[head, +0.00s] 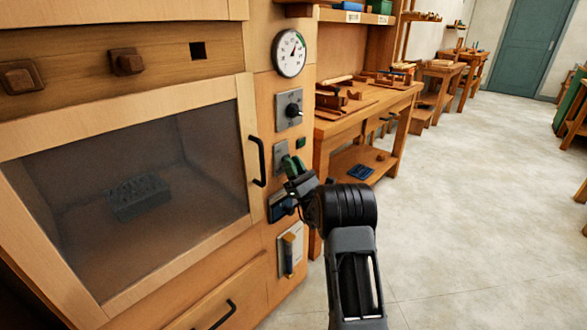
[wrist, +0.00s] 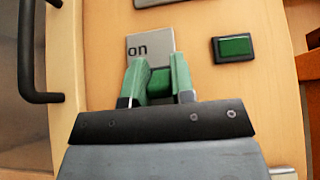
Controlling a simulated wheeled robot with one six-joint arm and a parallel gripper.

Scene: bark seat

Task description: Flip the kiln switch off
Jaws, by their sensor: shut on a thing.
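The kiln switch shows in the wrist view as a grey plate (wrist: 149,45) marked "on", with a green switch piece (wrist: 160,82) below the word. In the head view, its plate (head: 280,149) is on the kiln's right front panel, partly hidden by my gripper (head: 290,166). In the wrist view, my gripper (wrist: 158,80) has its two green fingers on either side of the green piece, shut on it. The lower part of the switch is hidden behind the gripper.
A green button (wrist: 234,47) is right of the switch. A black door handle (head: 257,161) is close on the left. A dial knob (head: 292,110) and gauge (head: 289,53) are above; a yellow-topped lever (head: 289,252) is below.

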